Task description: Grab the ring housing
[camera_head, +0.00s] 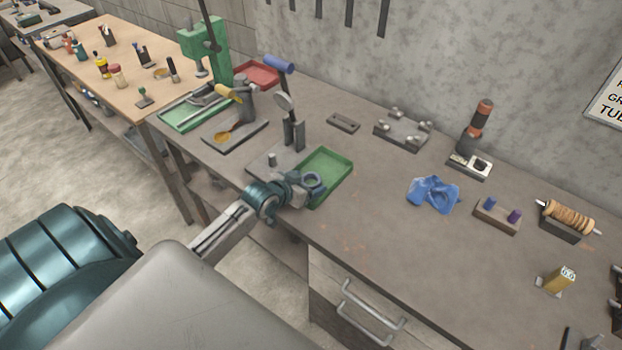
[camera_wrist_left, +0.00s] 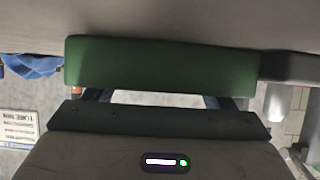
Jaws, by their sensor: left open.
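A blue-grey ring (camera_head: 313,182), which looks like the ring housing, shows at the near left part of a green tray (camera_head: 338,181) on the bench. My left gripper (camera_head: 305,188) is open, right beside the ring at the tray's near left edge. In the head view the gripper partly covers this area, so I cannot tell whether its fingers touch the ring. In the left wrist view the green tray's wall (camera_wrist_left: 160,66) stands close in front of the gripper body, and the ring cannot be made out there. My right gripper is not in view.
A press-like stand (camera_head: 291,132) stands just behind the tray. A crumpled blue cloth (camera_head: 434,194) lies to the right, with a block holding two pegs (camera_head: 497,215) beyond it. The bench top between tray and cloth is clear. Drawer handles (camera_head: 372,305) stick out at the bench front.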

